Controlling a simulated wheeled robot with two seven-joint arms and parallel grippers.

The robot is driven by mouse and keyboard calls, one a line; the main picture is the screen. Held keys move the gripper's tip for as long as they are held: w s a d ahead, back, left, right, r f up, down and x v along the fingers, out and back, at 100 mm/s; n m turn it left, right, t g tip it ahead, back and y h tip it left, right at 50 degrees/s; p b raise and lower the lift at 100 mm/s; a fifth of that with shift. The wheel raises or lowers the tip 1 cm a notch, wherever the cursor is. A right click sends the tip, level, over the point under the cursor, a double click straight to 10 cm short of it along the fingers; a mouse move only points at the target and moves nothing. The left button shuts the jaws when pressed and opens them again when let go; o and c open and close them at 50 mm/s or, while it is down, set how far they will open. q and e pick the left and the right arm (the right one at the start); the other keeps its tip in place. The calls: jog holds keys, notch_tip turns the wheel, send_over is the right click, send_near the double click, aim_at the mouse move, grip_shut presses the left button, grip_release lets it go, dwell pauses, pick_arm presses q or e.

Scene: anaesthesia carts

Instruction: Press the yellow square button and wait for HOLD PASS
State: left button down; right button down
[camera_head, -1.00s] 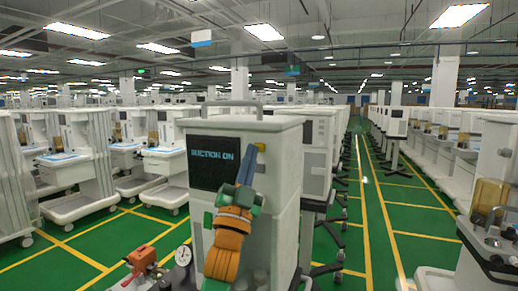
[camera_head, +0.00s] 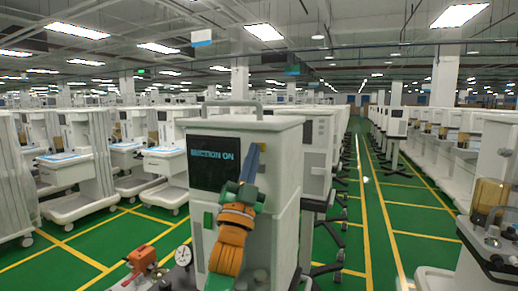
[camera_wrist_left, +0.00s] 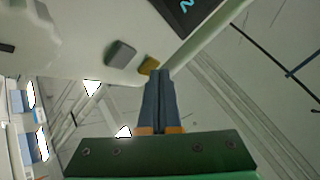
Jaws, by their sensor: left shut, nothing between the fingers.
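The yellow square button (camera_wrist_left: 149,65) shows in the left wrist view, on the cart's pale front beside a grey square button (camera_wrist_left: 120,53). In the head view it is largely hidden behind my fingers. My left gripper (camera_wrist_left: 160,73) is shut and empty, its blue-grey fingertips right at the yellow button's edge; I cannot tell whether they touch it. In the head view my left gripper (camera_head: 254,149) points up at the cart front, right of the dark screen (camera_head: 214,163). The screen reads "SUCTION ON" in blue. My right gripper is not in view.
The white cart (camera_head: 275,215) stands directly ahead, with a round gauge (camera_head: 183,256) and an orange device (camera_head: 141,258) at its lower left. More carts line both sides. A green aisle with yellow lines is clear on the right.

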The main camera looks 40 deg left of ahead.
pick_arm(q)
jog(key=shift+w, duration=0.2)
dwell(0.3)
jog(key=shift+s, duration=0.1)
jog(key=shift+s+d, duration=0.15)
jog(key=shift+s, duration=0.55)
jog(key=shift+s, duration=0.1)
jog(key=s, duration=0.1)
jog(key=s+d, duration=0.1)
jog(key=s, duration=0.2)
jog(key=shift+s+d, duration=0.3)
jog(key=shift+f, duration=0.1)
dwell(0.5)
